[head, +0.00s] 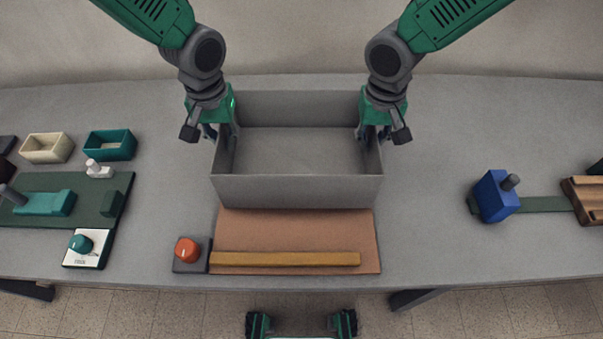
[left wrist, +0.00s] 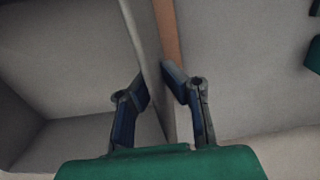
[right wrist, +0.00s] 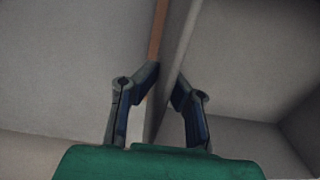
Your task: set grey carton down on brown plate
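The grey carton (head: 296,191) is an open-topped box in the middle of the table, level and upright. The brown plate (head: 295,231) lies flat in front of it, its far part hidden behind the carton's near wall. I cannot tell whether the carton touches the table or hangs just above it. My left gripper (head: 222,131) is shut on the carton's left wall, one finger inside and one outside, as the left wrist view (left wrist: 157,82) shows. My right gripper (head: 375,132) is shut on the right wall the same way, seen in the right wrist view (right wrist: 166,85).
A yellow bar (head: 285,259) lies along the plate's near edge, beside an orange-red knob (head: 187,250) on a dark base. Left are a green board (head: 90,207), small trays and a teal knob (head: 81,244). Right are a blue block (head: 495,197) and a wooden piece (head: 585,200).

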